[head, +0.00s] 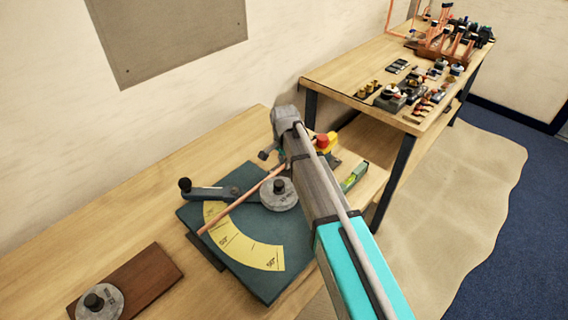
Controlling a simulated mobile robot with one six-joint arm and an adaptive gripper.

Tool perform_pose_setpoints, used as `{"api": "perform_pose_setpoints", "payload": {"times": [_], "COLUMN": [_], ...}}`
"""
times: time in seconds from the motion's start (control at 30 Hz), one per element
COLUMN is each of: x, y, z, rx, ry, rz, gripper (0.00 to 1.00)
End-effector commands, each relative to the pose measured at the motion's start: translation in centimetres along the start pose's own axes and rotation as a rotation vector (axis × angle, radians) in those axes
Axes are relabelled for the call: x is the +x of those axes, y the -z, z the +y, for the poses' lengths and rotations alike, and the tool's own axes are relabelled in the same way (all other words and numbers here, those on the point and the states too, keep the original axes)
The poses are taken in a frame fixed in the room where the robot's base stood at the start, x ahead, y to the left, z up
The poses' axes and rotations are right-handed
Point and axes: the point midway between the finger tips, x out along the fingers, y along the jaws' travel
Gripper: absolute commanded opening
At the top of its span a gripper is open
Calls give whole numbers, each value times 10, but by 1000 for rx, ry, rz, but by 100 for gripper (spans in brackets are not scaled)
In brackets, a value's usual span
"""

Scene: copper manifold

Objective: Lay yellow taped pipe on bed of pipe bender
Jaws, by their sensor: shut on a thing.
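The copper pipe (241,202) slants across the pipe bender, its near end over the yellow angle scale (240,247). Its far end passes behind my arm, and I see no yellow tape on the part that shows. The bender has a dark blue-green bed (280,229), a grey round former (279,194) and a blue lever (222,193) with a black knob. My gripper (266,156) is mostly hidden by my wrist, beyond the former, shut on the pipe near its far end. I cannot tell whether the pipe touches the bed.
A wooden board (148,276) with a grey disc (99,301) lies at front left. A yellow box with a red button (325,142) and a green level (354,176) are right of my arm. A second bench (343,76) holds many fittings.

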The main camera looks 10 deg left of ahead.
Motion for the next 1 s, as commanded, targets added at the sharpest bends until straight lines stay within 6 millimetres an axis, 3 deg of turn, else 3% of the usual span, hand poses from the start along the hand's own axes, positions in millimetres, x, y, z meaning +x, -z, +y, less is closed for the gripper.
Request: {"api": "perform_pose_setpoints", "payload": {"times": [0.27, 0.3, 0.5, 0.77, 0.9, 1.0], "x": [0, 0, 0, 0, 0, 0], "y": [0, 0, 0, 0, 0, 0], "z": [0, 0, 0, 0, 0, 0], "rx": [0, 0, 0, 0, -1, -1], "ry": [0, 0, 0, 0, 0, 0], "rz": [0, 0, 0, 0, 0, 0], "gripper": [0, 24, 60, 60, 83, 83]}}
